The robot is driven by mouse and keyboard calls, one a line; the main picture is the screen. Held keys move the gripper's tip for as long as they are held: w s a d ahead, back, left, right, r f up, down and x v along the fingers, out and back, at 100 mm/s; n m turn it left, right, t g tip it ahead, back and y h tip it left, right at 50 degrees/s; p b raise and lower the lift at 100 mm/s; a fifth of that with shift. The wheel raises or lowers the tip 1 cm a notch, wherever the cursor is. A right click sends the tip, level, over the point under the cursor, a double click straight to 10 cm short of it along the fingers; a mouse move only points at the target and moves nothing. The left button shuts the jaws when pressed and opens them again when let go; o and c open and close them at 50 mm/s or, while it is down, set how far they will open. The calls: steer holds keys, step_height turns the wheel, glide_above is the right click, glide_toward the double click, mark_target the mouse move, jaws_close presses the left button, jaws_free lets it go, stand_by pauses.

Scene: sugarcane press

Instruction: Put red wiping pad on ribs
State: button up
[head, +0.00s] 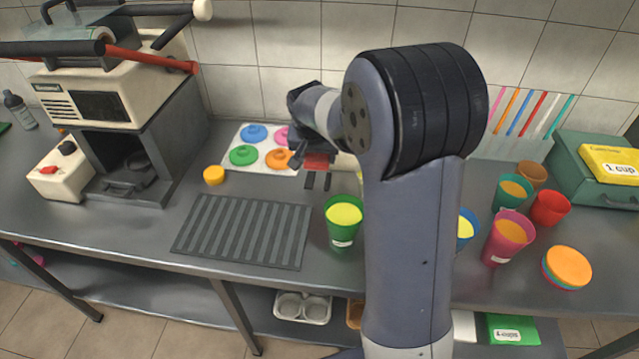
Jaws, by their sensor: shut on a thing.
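The ribs are a dark grey ribbed mat (243,231) lying flat on the counter left of centre, with nothing on it. My gripper (318,181) is above the counter, to the upper right of the ribs and apart from them. My arm hides part of the counter to the right.
A green cup with yellow content (342,222) stands close to the ribs' right edge. A white tray of coloured lids (241,160) lies behind the ribs, with a yellow disc (213,175) nearby. The press (112,110) stands left. Several cups (508,237) stand right.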

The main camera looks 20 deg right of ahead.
step_height(320, 180, down, 10)
steer(key=shift+f, duration=0.15)
stand_by(0.4)
steer(key=shift+f, duration=0.1)
steer(key=o, duration=0.9)
steer(key=shift+r, duration=0.2)
steer(key=v, duration=1.2)
steer(key=shift+s+f, duration=0.1)
steer(key=shift+f, duration=0.1)
